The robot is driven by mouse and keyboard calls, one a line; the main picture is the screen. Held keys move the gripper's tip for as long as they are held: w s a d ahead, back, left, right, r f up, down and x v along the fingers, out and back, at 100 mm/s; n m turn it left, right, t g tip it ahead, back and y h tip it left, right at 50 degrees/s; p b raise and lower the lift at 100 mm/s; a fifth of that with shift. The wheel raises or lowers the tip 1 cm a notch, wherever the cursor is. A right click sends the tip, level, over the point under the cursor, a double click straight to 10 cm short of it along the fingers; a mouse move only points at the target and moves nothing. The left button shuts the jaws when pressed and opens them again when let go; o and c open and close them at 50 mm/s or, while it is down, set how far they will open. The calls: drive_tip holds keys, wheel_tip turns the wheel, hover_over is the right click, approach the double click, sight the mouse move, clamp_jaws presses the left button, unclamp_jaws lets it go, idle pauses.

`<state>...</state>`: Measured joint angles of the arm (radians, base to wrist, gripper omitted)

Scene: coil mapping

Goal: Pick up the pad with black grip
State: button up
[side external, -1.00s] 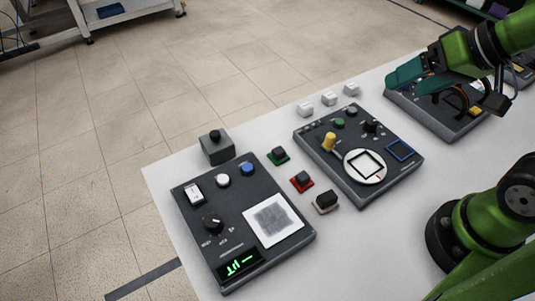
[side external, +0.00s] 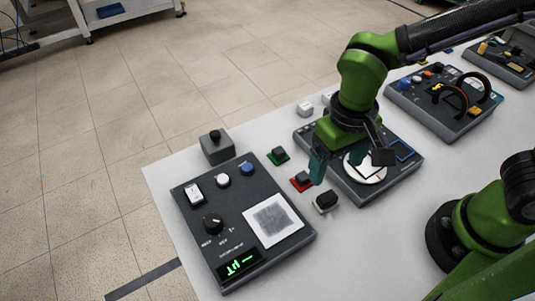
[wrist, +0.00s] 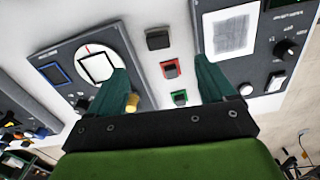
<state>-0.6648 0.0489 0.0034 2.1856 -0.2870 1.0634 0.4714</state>
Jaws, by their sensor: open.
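My gripper (side external: 340,172) hangs above the table beside the pads, fingers down, open and empty. In the wrist view my gripper (wrist: 162,68) spans the row's width, touching no pad that I can see.
The left panel (side external: 190,233) has a white square plate, knobs and a green display. The right panel (side external: 395,180), partly hidden by my arm, has a white disc.

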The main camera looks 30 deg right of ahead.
sight(327, 196)
drive_tip(key=f, duration=1.2)
drive_tip(key=shift+d+f, duration=0.1)
drive_tip(key=shift+d, duration=0.1)
drive_tip(key=shift+w, duration=0.1)
drive_tip(key=shift+c, duration=0.5)
drive_tip(key=c, duration=1)
wheel_tip(327, 196, up, 10)
drive_tip(key=shift+r, duration=0.1)
